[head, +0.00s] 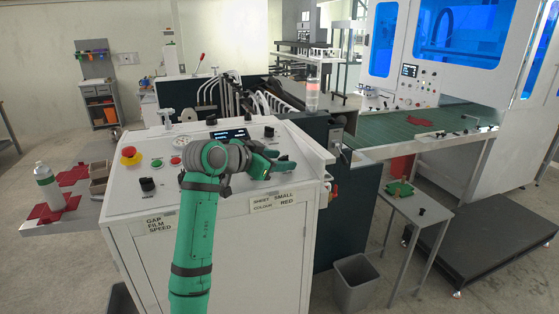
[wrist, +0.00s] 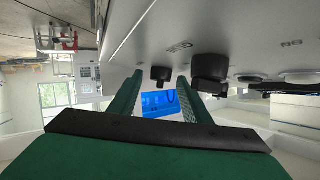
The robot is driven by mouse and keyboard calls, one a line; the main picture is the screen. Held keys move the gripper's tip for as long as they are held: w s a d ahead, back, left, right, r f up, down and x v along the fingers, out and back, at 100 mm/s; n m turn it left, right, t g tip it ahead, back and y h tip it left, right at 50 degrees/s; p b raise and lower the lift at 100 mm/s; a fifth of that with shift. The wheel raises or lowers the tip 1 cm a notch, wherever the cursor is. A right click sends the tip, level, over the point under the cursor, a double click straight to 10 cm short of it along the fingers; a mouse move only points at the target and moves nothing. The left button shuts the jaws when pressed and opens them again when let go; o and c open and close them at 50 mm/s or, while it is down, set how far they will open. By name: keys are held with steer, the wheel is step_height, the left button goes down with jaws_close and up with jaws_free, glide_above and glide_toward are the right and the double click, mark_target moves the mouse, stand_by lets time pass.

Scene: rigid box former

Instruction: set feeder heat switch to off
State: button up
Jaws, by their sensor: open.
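The feeder's sloping white control panel (head: 125,200) carries several black knobs. My open gripper (head: 281,160) is low over the panel's right part, with its green fingers pointing right. In the wrist view, a small black knob (wrist: 160,74) appears between the two fingertips of my gripper (wrist: 160,80). A larger black knob (wrist: 209,70) is just right of the right finger. I cannot tell whether the fingers touch either knob. The labels beside them are too small to read, so I cannot tell which is the heat switch or its setting. My wrist hides part of the panel.
A red emergency stop (head: 130,156), a left front knob (head: 148,184) and a lit display (head: 228,134) share the panel. A knob (head: 269,131) stands behind my gripper. A bottle (head: 47,186) stands on the left shelf. A grey bin (head: 356,283) is on the floor.

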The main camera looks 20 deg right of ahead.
steer(key=c, duration=1)
steer(key=shift+c, duration=0.2)
steer(key=shift+d+n+t, duration=0.1)
steer(key=shift+n+t, duration=0.2)
steer(key=shift+t, duration=0.1)
steer(key=n+t+y, duration=0.2)
steer(key=shift+s+d+n, duration=0.15)
steer(key=shift+s+n, duration=0.05)
steer(key=shift+n, duration=0.2)
steer(key=n+t+y, duration=0.3)
steer(key=n, duration=0.1)
steer(key=shift+s+d+f, duration=0.1)
steer(key=shift+s+d, duration=0.1)
steer(key=shift+d, duration=0.1)
steer(key=n+y, duration=0.1)
steer(key=n+t+y, duration=0.1)
steer(key=n, duration=0.1)
steer(key=shift+d+y, duration=0.2)
steer(key=shift+y, duration=0.2)
steer(key=shift+d+n+t+y, duration=0.15)
steer(key=shift+n+t+y, duration=0.25)
steer(key=shift+n+y, duration=1.5)
steer(key=shift+y, duration=0.4)
